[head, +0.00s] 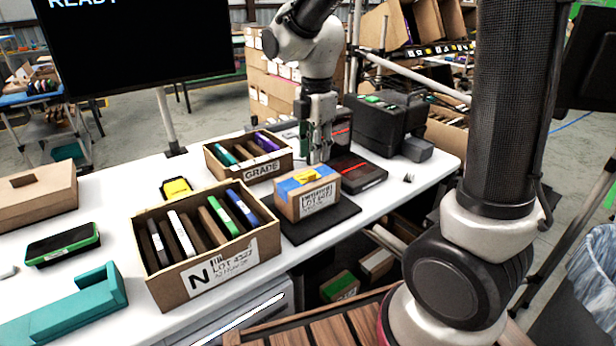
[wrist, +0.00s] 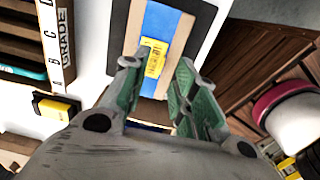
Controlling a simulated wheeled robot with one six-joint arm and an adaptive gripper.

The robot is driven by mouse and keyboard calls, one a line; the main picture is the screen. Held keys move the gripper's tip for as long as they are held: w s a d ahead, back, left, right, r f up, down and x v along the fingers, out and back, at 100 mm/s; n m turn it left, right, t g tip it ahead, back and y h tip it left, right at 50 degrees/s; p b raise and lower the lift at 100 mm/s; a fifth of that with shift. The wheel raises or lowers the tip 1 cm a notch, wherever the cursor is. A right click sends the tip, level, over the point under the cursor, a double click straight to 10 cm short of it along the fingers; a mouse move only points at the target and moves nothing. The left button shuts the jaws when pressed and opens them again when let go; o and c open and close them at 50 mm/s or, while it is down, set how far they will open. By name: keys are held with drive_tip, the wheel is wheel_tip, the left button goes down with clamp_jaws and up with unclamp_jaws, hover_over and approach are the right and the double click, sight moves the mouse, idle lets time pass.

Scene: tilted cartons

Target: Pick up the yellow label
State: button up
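The yellow label (head: 305,177) lies on top of a small carton (head: 318,198) with blue tape across it. The carton sits on a black mat (head: 338,217) near the table's front edge. In the wrist view the label (wrist: 154,60) shows between my gripper's fingertips, on the blue tape. My gripper (head: 318,157) is above and just behind the carton in the head view. In the wrist view my gripper (wrist: 157,68) has its green-padded fingers apart, with nothing held between them. The exact height over the label is hard to tell.
An open box (head: 195,277) of upright slabs stands left of the carton. A smaller box (head: 262,170) marked GRADE is behind it. A yellow-and-black device (head: 177,188) lies farther left. A black case (head: 383,122) stands behind to the right.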

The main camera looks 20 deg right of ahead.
sight(312, 170)
drive_tip(key=f, duration=0.5)
drive_tip(key=shift+s+a+f, duration=0.2)
drive_tip(key=shift+s+a, duration=0.1)
drive_tip(key=shift+a, duration=0.05)
clamp_jaws()
